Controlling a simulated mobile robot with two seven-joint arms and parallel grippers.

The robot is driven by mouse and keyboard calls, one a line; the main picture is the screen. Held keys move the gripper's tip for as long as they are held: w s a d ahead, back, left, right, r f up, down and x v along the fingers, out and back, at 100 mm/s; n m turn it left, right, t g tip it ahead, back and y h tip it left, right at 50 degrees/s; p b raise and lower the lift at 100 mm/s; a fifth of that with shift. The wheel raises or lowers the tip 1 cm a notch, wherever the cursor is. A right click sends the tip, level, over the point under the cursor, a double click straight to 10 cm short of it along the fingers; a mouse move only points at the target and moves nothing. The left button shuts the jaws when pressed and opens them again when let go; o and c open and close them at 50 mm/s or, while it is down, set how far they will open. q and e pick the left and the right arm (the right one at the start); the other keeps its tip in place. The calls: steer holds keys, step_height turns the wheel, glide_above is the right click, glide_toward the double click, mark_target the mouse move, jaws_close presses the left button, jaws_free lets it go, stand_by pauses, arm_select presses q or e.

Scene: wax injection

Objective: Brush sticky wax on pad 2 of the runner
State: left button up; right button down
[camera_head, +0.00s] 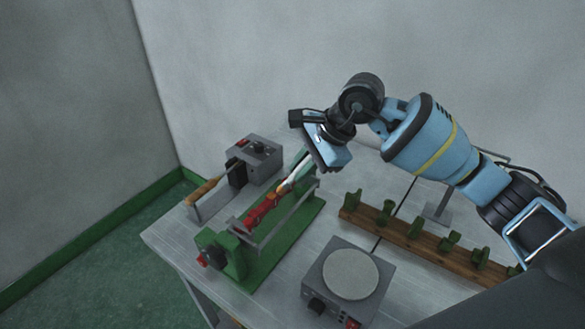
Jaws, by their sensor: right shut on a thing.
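The runner (262,208) is a red bar lying along a green fixture (283,232) on the table. Its separate pads are too small to tell apart. My right gripper (312,168) is over the far end of the fixture, tilted down and shut. A slim pale thing (297,176), seemingly the brush, runs from below the gripper down to the runner's far part. The jaws hide where it is held, and I cannot tell whether its tip touches the runner. My left gripper is not in view.
A grey control box (261,153) and a wooden-handled tool (204,190) are at left. A hot plate (351,273) stands in front. A wooden rack (405,236) with several green pieces and a grey stand (434,207) are at right. Bare table (170,235) shows at the left edge.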

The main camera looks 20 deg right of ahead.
steer(key=shift+w+d, duration=0.35)
steer(key=shift+d, duration=0.1)
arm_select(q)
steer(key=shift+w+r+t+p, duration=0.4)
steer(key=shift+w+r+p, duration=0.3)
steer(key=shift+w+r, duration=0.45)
arm_select(e)
step_height(320, 180, up, 7)
steer(key=shift+f, duration=0.15)
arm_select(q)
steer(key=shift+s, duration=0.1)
arm_select(e)
steer(key=shift+a, duration=0.1)
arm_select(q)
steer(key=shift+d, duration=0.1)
arm_select(e)
step_height(320, 180, up, 3)
